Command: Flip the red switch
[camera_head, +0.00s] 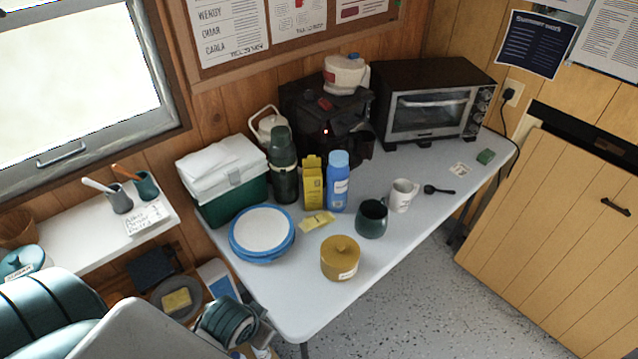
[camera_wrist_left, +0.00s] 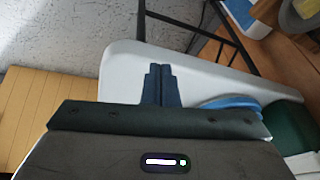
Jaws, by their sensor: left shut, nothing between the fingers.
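A small red patch (camera_head: 324,103) also shows higher on the machine. My left gripper (camera_wrist_left: 161,70) is shut and empty in the left wrist view, over the white table (camera_wrist_left: 122,72). It is far from the machine, which is out of the wrist view. My right gripper is in neither view.
A green flask (camera_head: 283,170), yellow carton (camera_head: 313,185) and blue bottle (camera_head: 338,185) stand in front of the machine. A toaster oven (camera_head: 430,100) is right of it, a cooler (camera_head: 225,180) left. Plates (camera_head: 262,232), mugs and a mustard pot (camera_head: 341,260) stand nearer.

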